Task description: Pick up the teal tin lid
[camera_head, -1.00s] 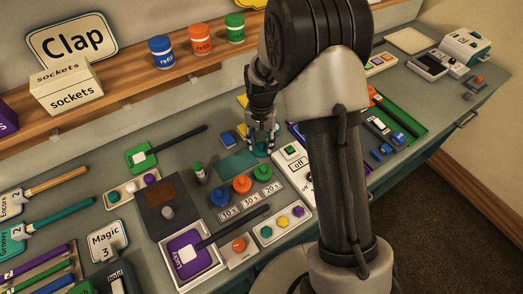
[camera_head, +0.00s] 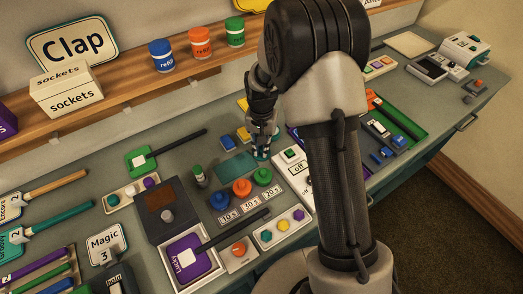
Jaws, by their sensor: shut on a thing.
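My gripper (camera_head: 262,143) points down at the middle of the bench, with my arm reaching over from the right. Its fingers are shut on a small teal thing, which I take to be the teal tin lid (camera_head: 261,155); only a little of it shows between and below the fingertips. It is at or just above the bench top, and I cannot tell whether it touches. A flat teal mat (camera_head: 236,167) lies just to the left of and below the gripper.
Blue, orange and green knobs (camera_head: 242,187) stand in front of the mat. A white panel marked "off" (camera_head: 291,165) is close on the right. A yellow piece (camera_head: 243,104) and a blue button (camera_head: 228,143) are behind.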

